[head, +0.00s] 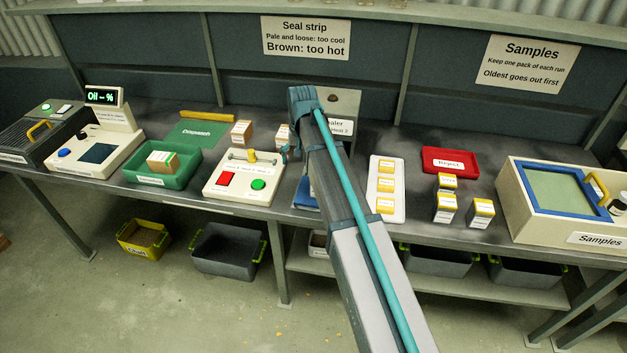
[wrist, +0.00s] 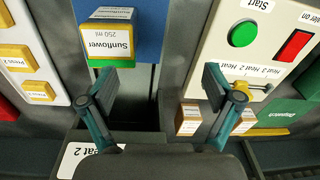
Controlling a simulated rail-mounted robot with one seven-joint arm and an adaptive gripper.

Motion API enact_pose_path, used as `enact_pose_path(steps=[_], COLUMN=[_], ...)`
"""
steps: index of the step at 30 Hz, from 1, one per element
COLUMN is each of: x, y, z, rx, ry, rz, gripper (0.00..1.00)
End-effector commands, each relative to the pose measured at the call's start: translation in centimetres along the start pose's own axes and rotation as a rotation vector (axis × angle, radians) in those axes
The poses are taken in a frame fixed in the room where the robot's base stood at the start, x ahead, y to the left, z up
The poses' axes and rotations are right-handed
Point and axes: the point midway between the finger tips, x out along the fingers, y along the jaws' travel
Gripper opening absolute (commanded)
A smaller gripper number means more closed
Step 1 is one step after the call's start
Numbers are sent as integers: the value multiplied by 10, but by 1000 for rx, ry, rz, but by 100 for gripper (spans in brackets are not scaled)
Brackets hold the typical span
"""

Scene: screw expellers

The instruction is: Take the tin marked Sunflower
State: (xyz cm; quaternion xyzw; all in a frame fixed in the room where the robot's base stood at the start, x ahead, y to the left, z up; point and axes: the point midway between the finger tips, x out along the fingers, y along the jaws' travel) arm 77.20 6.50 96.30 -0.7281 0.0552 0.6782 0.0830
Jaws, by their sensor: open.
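In the head view my arm hides the tin; a bit of the blue part (head: 305,196) shows beside the arm. My gripper (wrist: 158,78) is open and nothing is between its fingers. The tin lies beyond the fingertips, toward the left finger's side, and appears apart from them.
A cream control panel (head: 245,180) with red and green buttons stands left of my arm, and small cartons (head: 242,131) behind it. The sealer (head: 347,104) is behind my arm. Right are a white tray (head: 399,208), a red Reject tray (head: 432,166) and loose packs (head: 480,213).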

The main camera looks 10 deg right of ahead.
Motion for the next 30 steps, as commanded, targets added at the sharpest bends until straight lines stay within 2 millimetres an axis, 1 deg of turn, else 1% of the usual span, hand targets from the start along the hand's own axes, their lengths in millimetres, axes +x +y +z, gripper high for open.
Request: enact_pose_path(steps=[1, 3, 6, 7, 11, 21, 28, 30], x=[-11, -17, -22, -22, -16, 26, 38, 44], y=[22, 43, 61, 64, 68, 68, 69, 70], z=[-1, 0, 2, 2, 3, 6, 6, 7], rx=[41, 80, 116, 122, 129, 126, 125, 125], ry=[-17, -39, -58, -62, -67, -66, -64, -66], rz=[14, 31, 46, 48, 52, 50, 50, 50], gripper=[90, 90, 90, 90, 90, 90, 90, 90])
